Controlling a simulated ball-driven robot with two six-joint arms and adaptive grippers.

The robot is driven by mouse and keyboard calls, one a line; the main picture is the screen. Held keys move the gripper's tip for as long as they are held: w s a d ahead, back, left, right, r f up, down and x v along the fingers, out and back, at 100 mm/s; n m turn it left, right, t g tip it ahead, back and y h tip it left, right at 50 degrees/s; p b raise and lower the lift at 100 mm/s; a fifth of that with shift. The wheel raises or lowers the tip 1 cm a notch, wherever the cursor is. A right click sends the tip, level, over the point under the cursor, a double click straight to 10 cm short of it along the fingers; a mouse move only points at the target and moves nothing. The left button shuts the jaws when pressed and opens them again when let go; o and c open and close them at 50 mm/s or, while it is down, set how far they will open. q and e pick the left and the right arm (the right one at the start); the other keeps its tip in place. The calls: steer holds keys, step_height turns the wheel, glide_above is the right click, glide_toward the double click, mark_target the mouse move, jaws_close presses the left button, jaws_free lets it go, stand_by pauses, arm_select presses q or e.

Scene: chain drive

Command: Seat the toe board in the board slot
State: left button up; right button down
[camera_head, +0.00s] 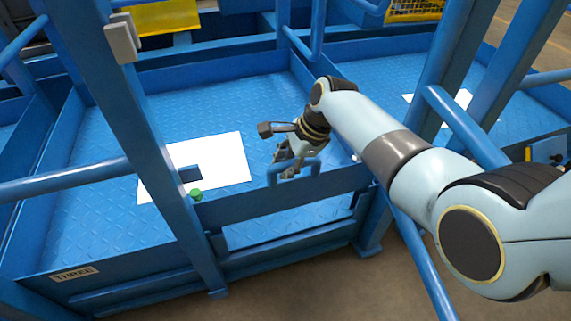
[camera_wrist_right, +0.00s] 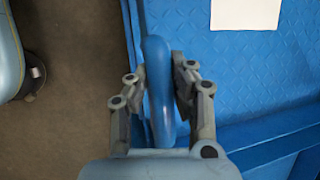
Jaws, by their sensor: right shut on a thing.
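The toe board (camera_head: 270,199) is a long blue board with a blue loop handle (camera_head: 272,174) on its top edge. It spans the front opening of the blue platform, between the left post and the right corner. A gap shows under it, with blue plate floor visible through it. My right gripper (camera_head: 290,168) is shut on the handle. In the right wrist view, my right gripper's fingers (camera_wrist_right: 160,72) stand on both sides of the handle (camera_wrist_right: 157,85). I cannot clearly make out the board slot or whether the board's ends sit in it. My left gripper is not in view.
A blue slanted post (camera_head: 150,135) and a rail (camera_head: 65,183) stand to the left of the board. A white sheet (camera_head: 222,160) and a small green piece (camera_head: 195,194) show behind it. A lower blue sill (camera_head: 285,238) runs below. Brown floor lies in front.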

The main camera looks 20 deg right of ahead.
mark_target(289, 187)
arm_select(q)
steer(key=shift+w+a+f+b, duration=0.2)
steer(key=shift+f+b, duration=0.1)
steer(key=shift+b, duration=0.2)
arm_select(e)
steer(key=shift+w+f, duration=0.2)
steer(key=shift+f, duration=0.55)
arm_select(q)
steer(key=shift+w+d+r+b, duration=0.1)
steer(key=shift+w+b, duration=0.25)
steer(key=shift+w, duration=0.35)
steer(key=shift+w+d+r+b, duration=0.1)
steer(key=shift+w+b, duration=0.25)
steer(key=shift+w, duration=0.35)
arm_select(e)
steer(key=shift+f, duration=1.25)
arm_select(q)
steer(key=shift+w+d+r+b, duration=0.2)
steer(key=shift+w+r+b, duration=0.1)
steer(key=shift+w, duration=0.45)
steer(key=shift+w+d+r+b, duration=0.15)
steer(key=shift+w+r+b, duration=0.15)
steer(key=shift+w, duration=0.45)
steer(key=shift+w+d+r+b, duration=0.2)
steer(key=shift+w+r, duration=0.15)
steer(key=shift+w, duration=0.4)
arm_select(e)
steer(key=shift+f, duration=1.4)
